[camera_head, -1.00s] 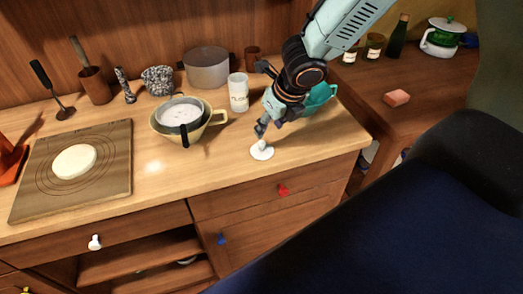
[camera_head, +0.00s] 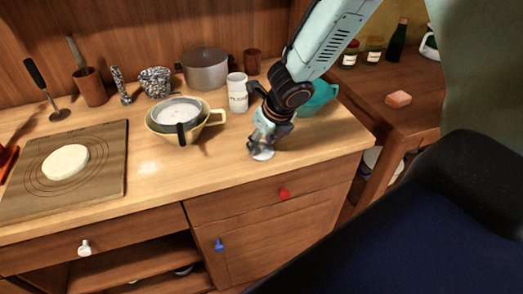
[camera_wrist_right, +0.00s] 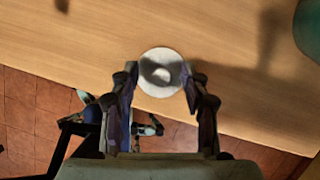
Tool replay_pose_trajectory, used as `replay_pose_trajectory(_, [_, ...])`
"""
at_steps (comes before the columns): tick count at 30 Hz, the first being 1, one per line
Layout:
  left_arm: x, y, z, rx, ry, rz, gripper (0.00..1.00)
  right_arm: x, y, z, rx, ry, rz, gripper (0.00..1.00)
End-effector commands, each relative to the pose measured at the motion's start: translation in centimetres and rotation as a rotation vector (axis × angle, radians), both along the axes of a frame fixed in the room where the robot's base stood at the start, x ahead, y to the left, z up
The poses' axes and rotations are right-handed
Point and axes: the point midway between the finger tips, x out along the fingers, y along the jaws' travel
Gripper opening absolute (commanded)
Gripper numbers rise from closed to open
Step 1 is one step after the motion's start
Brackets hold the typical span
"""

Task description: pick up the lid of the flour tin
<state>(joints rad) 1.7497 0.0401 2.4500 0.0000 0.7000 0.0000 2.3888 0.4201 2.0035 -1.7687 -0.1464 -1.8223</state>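The lid (camera_head: 262,155) is a small white disc lying on the wooden counter near its front edge. In the right wrist view the lid (camera_wrist_right: 151,90) shows its round knob in the middle, partly shadowed. The white flour tin (camera_head: 237,95), with lettering on its side, stands upright behind it. My right gripper (camera_head: 262,146) is low over the lid, partly hiding it in the head view. In the wrist view its two fingers (camera_wrist_right: 160,73) are apart, one on each side of the knob; I see no contact. My left gripper is not in view.
A teal pot (camera_head: 318,97) stands right of my right wrist. A yellow bowl (camera_head: 212,123) with a sieve (camera_head: 180,109) sits to the left. A board (camera_head: 105,170) with dough (camera_head: 65,162) lies further left. The counter between the board and lid is mostly clear.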

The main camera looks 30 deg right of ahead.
Motion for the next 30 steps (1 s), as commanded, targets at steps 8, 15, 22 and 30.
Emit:
replay_pose_trajectory(8, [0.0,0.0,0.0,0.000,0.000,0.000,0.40,0.0,0.0,0.0,0.000,0.000,0.000,0.23])
replay_pose_trajectory(15, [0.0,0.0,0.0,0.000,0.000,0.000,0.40,0.0,0.0,0.0,0.000,0.000,0.000,0.03])
replay_pose_trajectory(22, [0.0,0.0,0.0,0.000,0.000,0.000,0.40,0.0,0.0,0.0,0.000,0.000,0.000,0.00])
replay_pose_trajectory(30, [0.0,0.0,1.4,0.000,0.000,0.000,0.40,0.0,0.0,1.5,0.000,-0.001,-0.001,0.00])
